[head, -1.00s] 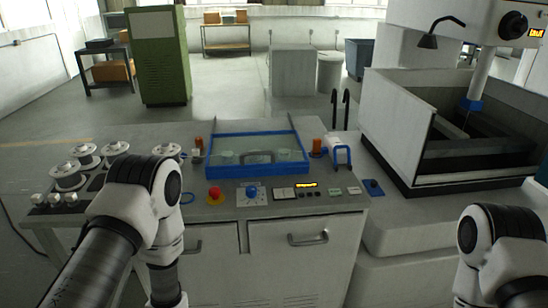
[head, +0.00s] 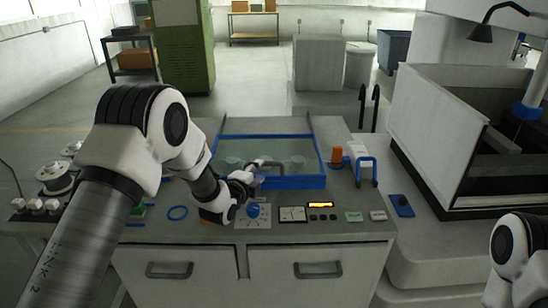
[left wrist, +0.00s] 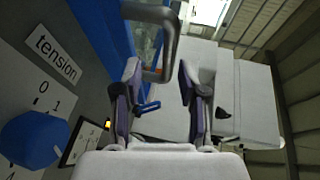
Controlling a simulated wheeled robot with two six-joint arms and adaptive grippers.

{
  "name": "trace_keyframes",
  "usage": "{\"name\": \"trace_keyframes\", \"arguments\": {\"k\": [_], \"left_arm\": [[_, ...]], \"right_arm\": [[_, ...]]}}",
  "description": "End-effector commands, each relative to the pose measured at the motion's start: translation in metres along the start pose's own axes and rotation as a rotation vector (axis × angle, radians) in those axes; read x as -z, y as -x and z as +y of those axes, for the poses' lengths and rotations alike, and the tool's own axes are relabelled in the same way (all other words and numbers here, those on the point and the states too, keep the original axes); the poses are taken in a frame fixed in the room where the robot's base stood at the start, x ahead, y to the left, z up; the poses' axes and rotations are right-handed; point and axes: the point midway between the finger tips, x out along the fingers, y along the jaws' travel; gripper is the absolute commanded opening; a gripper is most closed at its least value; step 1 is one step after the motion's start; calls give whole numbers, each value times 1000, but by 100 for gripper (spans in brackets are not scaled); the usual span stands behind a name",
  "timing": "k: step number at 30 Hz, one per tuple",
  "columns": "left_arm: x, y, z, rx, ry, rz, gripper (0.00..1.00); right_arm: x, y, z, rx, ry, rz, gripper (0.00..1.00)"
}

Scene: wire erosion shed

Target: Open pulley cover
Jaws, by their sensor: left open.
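The pulley cover is a clear panel in a blue frame (head: 292,183), lying shut on the machine top in the head view. Its blue frame also shows in the left wrist view (left wrist: 118,35). A grey bar handle (left wrist: 170,38) rises from the cover's front part. My left gripper (head: 245,184) is at the cover's front edge, beside the handle. In the left wrist view my left gripper (left wrist: 160,78) is open, and the handle's end shows between or just beyond its fingertips; contact cannot be told. My right arm shows at the lower right; its gripper is out of view.
A blue tension knob (left wrist: 33,140) is close beside my left gripper. An orange post (head: 337,155) and a blue bracket (head: 366,171) stand right of the cover. White spools (head: 54,177) are at the left. The wire machine's tank (head: 440,120) stands at the right.

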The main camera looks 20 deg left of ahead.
Motion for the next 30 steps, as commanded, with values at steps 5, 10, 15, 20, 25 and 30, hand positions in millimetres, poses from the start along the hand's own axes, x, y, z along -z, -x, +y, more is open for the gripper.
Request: {"name": "trace_keyframes", "arguments": {"k": [5, 10, 15, 20, 25, 30], "left_arm": [[0, -27, -3, 0, -1, 0, 41], [0, -59, -2, 0, 0, 0, 41], [0, -74, 0, -2, 1, 0, 41], [0, -74, 1, -2, 2, 0, 41], [0, -74, 1, -2, 2, 0, 2], [0, -74, 1, -3, 2, 0, 0]], "right_arm": [[-2, 12, 0, 0, 0, -4, 0], [-1, 19, 0, 0, 0, -3, 0], [-1, 21, 0, 0, 0, -2, 0], [-1, 20, 0, 0, 0, -2, 0], [-1, 20, 0, 0, 0, -3, 0], [-1, 20, 0, 0, 0, -2, 0]]}}
